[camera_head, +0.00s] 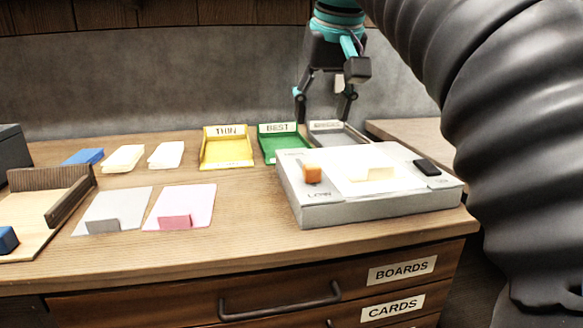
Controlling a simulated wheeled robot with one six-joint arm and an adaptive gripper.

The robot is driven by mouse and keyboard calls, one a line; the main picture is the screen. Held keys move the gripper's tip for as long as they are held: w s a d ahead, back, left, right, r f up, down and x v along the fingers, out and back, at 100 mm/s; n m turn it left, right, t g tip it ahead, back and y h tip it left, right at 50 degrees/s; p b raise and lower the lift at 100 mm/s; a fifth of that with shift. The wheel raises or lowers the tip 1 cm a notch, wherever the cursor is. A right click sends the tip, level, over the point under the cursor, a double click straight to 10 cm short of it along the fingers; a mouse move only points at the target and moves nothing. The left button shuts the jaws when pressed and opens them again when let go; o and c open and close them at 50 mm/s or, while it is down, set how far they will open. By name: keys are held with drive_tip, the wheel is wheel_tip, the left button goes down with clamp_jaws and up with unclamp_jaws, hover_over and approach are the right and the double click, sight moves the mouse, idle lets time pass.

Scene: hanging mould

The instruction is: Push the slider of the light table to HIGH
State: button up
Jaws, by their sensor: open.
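The light table (378,206) is a pale grey box with a bright white top at the right of the workbench. Its orange slider (312,173) stands on the left side of the top, just behind the LOW label (320,194). A faint label at the far end of the slider's track is too small to read surely. My gripper (325,118) is open and empty. It hangs with its fingers downward above the grey tray, behind the light table and apart from the slider.
Yellow THIN (227,165), green BEST (266,156) and grey (352,139) trays stand behind and left of the light table. A black block (427,167) sits on its right side. Cards and a wooden holder (80,200) lie at left. Bare bench shows in front.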

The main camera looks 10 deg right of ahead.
sight(312, 165)
drive_tip(key=b+x, duration=0.2)
drive_tip(key=x, duration=1)
drive_tip(key=shift+w+f+b, duration=0.15)
drive_tip(key=shift+f+b, duration=0.2)
drive_tip(key=shift+b, duration=0.05)
clamp_jaws()
